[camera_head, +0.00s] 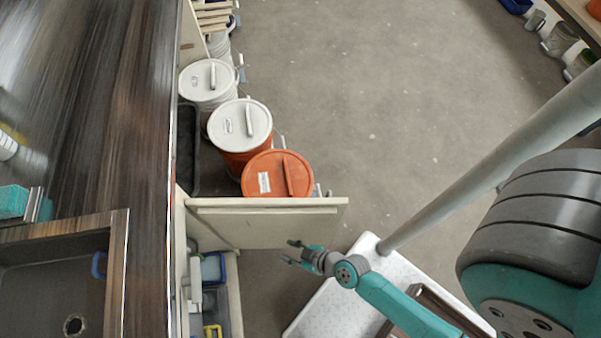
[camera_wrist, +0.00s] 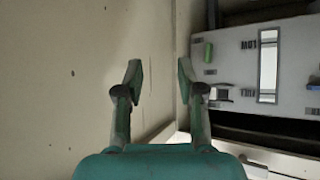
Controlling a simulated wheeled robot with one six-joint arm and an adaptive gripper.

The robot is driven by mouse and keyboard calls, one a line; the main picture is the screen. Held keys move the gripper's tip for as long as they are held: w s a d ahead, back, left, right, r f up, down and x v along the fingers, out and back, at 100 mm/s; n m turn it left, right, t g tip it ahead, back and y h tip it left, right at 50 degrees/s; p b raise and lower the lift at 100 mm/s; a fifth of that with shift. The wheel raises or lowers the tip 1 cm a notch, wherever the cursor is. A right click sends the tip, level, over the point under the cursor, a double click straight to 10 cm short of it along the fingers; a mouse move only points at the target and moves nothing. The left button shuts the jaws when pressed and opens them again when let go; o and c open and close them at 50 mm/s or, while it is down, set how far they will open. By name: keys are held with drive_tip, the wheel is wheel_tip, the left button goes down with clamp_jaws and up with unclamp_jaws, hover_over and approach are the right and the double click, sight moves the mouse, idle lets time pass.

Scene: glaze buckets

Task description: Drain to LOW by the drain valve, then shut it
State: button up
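In the wrist view, a pale tank (camera_wrist: 240,70) at right has a tall, bright sight window (camera_wrist: 268,65) with upside-down lettering beside it. LOW reads at the window's upper end in this picture; the lower mark looks like FULL. I cannot tell the liquid level. A small green part (camera_wrist: 208,52) on the tank's left may be the drain valve handle; its setting is unclear. My gripper (camera_wrist: 160,78) is open and empty, left of the tank and apart from it. In the head view, my gripper (camera_head: 292,253) is near the cabinet door; the tank is not clearly visible.
An open cabinet door (camera_head: 270,222) stands between my gripper and an orange-lidded bucket (camera_head: 277,176). White-lidded buckets (camera_head: 240,125) stand farther back. A blue item (camera_head: 213,267) and a yellow item (camera_head: 212,331) sit inside the cabinet. The floor (camera_head: 400,110) beyond is clear.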

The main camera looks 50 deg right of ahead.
drive_tip(key=shift+s+d+r+m+h, duration=0.3)
drive_tip(key=shift+s+d+r, duration=0.4)
drive_tip(key=shift+s+r, duration=0.1)
